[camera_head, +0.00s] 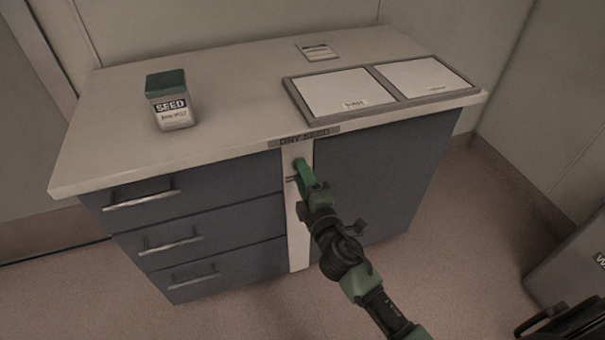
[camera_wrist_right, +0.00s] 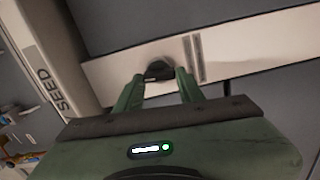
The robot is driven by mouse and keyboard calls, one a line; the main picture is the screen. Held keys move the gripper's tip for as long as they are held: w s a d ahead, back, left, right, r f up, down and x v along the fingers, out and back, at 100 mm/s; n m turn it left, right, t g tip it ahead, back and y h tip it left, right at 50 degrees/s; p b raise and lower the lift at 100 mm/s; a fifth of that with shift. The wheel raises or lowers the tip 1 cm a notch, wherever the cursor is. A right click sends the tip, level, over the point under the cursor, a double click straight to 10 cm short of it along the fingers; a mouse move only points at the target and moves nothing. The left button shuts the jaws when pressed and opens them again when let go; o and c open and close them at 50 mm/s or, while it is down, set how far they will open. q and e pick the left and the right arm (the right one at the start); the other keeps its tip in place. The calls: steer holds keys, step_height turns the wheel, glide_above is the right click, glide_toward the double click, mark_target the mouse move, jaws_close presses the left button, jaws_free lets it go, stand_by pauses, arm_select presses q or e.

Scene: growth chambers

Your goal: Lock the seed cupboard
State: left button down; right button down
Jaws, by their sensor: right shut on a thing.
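The seed cupboard (camera_head: 365,180) is a grey-blue door on the right of a bench unit, under a "DRY SEED" label (camera_head: 305,136). A pale upright strip (camera_head: 298,235) stands between the door and the drawers. My right gripper (camera_head: 299,165) is at the upper part of this strip. In the right wrist view its green fingers (camera_wrist_right: 159,82) are shut on a small dark knob-like piece (camera_wrist_right: 159,69) on the strip. Two thin grey slots or bars (camera_wrist_right: 194,58) lie beside it. The fingers partly hide the piece, and its turn cannot be told. My left gripper is not in view.
Several drawers (camera_head: 200,245) with bar handles fill the left side. On the worktop (camera_head: 230,100) stand a green-lidded seed tin (camera_head: 171,100), a two-panel tray (camera_head: 375,112) and a small card (camera_head: 317,51). A grey bin-like box (camera_head: 580,255) stands at the right. Floor is clear in front.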

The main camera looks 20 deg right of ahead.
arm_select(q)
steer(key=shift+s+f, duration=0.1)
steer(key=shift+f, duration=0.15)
arm_select(e)
steer(key=shift+n, duration=0.6)
steer(key=c, duration=0.9)
jaws_free()
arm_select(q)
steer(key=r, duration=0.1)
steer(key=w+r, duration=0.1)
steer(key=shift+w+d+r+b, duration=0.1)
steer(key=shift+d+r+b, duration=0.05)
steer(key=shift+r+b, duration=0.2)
arm_select(e)
steer(key=s, duration=0.7)
steer(key=shift+s+d, duration=0.1)
steer(key=shift+s, duration=0.3)
